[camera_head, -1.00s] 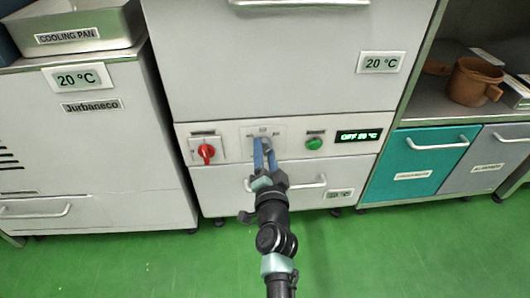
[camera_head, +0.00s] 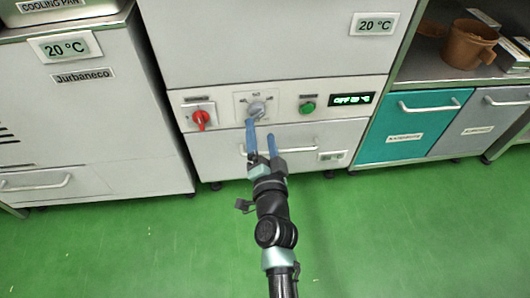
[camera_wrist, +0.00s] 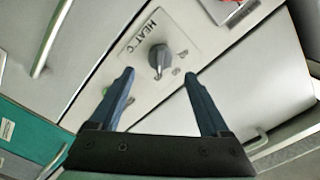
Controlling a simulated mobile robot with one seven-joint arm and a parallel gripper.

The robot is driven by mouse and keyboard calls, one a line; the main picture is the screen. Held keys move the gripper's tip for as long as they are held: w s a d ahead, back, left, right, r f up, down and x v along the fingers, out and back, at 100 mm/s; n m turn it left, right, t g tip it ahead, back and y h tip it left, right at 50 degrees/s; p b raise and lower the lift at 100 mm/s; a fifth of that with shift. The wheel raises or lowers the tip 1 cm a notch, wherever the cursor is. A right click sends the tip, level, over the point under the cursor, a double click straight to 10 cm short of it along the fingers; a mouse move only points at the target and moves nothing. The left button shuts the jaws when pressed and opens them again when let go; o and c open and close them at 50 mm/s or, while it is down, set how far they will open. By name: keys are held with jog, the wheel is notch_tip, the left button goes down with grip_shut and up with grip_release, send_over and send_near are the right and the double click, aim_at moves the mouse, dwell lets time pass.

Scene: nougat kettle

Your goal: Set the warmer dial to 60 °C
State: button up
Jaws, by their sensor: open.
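The warmer dial (camera_head: 256,109) is a grey knob on a pale plate in the middle of the white control panel. In the wrist view the dial (camera_wrist: 159,57) sits beside the label "HEAT °C", with small scale marks around it too blurred to read surely. My gripper (camera_head: 259,129) has two blue fingers, open and empty, just below and in front of the dial. In the wrist view the gripper (camera_wrist: 158,75) has its fingertips apart on either side of the dial, not touching it. The display (camera_head: 352,99) is lit green and seems to read OFF 20 °C.
A red rotary switch (camera_head: 201,119) is left of the dial and a green button (camera_head: 307,108) is right of it. A drawer handle (camera_head: 300,148) runs below the panel. The green floor (camera_head: 400,230) in front is clear.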

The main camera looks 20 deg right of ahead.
jog(key=v, duration=0.7)
jog(key=shift+p, duration=0.3)
jog(key=w+a+r+n+t+y+p, duration=0.2)
jog(key=a+r+n+p, duration=0.15)
jog(key=r, duration=0.95)
jog(key=w+a+r+n+t+y+p, duration=0.1)
jog(key=a+r+n+t+p, duration=0.2)
jog(key=r, duration=1)
jog(key=w+a+r+n+y+p, duration=0.2)
jog(key=a+r+p, duration=0.15)
jog(key=r, duration=1.05)
jog(key=s+a+r+n+t+p, duration=0.25)
jog(key=s+r, duration=0.25)
jog(key=r, duration=0.6)
jog(key=s+a+r+n+t+p, duration=0.1)
jog(key=s+r+p, duration=0.35)
jog(key=r, duration=0.65)
jog(key=s+a+r+n+t+p, duration=0.15)
jog(key=s+r, duration=0.35)
jog(key=r, duration=0.6)
notch_tip(320, 180, up, 35)
jog(key=p, duration=3.6)
jog(key=shift+w+a+r, duration=0.2)
jog(key=shift+w, duration=0.2)
